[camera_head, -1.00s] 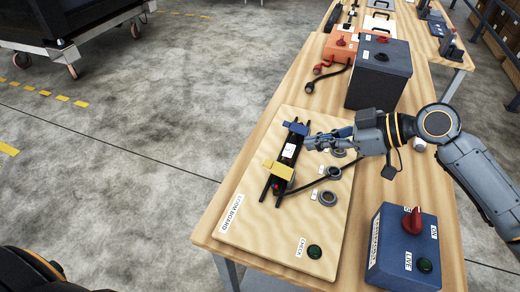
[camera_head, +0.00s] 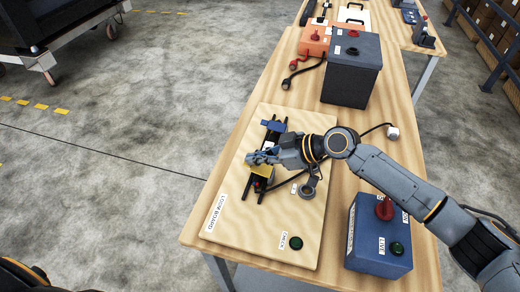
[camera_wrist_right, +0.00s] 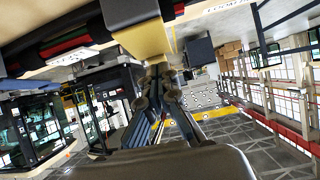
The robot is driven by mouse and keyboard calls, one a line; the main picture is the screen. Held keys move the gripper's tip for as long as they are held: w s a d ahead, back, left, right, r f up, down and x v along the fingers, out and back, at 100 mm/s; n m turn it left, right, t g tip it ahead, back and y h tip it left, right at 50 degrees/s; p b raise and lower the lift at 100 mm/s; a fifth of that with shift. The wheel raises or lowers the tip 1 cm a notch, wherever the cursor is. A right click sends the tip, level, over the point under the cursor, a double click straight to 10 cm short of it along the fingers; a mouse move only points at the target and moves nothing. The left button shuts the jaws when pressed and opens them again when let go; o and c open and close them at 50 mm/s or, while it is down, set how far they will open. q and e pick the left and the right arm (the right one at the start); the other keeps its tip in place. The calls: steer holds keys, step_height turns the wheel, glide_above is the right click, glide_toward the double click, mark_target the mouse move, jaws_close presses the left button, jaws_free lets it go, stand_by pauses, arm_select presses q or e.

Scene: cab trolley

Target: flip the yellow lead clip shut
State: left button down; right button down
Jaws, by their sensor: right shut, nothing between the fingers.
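The loom board (camera_head: 285,225) lies on the wooden table with a dark two-rail holder on it. A blue clip (camera_head: 273,125) sits at the far end. In the right wrist view the yellow clip (camera_wrist_right: 143,38) is a large yellow block beside the fingertips (camera_wrist_right: 157,70). The fingers are shut and empty, very close to the clip; I cannot tell whether they touch it. The clip's angle is unclear. My left gripper is out of view.
A blue box (camera_head: 379,240) with a red knob stands right of the board. A dark battery-like box (camera_head: 350,75) and an orange box (camera_head: 314,42) stand behind. A dark lead crosses the board under my right arm.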

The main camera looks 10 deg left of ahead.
steer(key=shift+a+r+h+p, duration=0.1)
steer(key=shift+a+h+p, duration=0.15)
steer(key=shift+p, duration=0.3)
steer(key=shift+a+f+h+p, duration=0.1)
steer(key=shift+f+h+p, duration=0.2)
steer(key=shift+h, duration=0.15)
steer(key=shift+a+f+b, duration=0.2)
steer(key=shift+f+b, duration=0.4)
steer(key=shift+b, duration=0.15)
steer(key=shift+a, duration=0.1)
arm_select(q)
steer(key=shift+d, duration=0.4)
arm_select(e)
steer(key=shift+r, duration=0.1)
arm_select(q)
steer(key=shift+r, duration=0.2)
arm_select(e)
steer(key=shift+r, duration=0.2)
